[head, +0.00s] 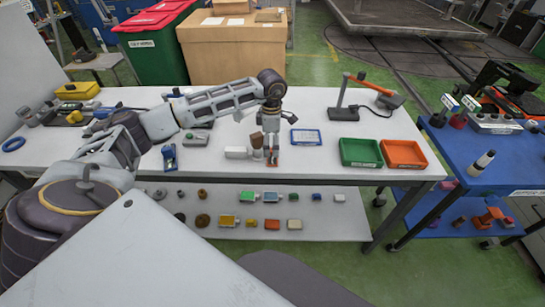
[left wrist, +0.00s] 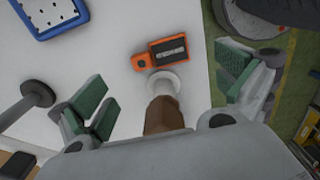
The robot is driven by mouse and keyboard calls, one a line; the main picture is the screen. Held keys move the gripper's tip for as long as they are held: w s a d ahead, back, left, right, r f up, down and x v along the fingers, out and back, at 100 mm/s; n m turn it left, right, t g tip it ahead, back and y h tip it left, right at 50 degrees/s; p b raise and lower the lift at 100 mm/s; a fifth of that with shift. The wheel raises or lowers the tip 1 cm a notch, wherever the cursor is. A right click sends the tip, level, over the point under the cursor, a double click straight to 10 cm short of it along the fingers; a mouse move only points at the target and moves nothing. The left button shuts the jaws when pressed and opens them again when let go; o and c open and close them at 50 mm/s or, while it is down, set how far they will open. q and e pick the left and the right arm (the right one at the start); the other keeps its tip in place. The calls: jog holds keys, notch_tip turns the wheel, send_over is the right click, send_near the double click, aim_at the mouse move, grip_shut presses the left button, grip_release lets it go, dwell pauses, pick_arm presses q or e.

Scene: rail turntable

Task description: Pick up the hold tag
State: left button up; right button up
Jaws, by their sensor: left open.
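The hold tag, an orange tag with a dark panel and a small eyelet end, lies flat on the white table in the left wrist view (left wrist: 168,51). In the head view only a small orange-red bit of it (head: 271,166) shows beneath my left gripper (head: 272,157). My left gripper is open and points down over the table near its front edge. In the left wrist view its green-padded fingers stand wide apart, and the tag lies beyond the line between them, untouched. My right gripper is not in view.
A blue-framed panel (head: 305,137), a green bin (head: 361,152) and an orange bin (head: 403,153) are to the right. The table's front edge is close by.

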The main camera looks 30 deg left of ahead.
pick_arm(q)
jog(key=shift+d+f+p, duration=0.2)
jog(key=shift+f+p, duration=0.35)
jog(key=shift+f, duration=2.05)
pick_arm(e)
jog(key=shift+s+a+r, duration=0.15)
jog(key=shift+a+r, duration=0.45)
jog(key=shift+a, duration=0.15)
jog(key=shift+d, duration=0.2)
pick_arm(q)
jog(key=c, duration=1.8)
jog(key=shift+c, duration=0.6)
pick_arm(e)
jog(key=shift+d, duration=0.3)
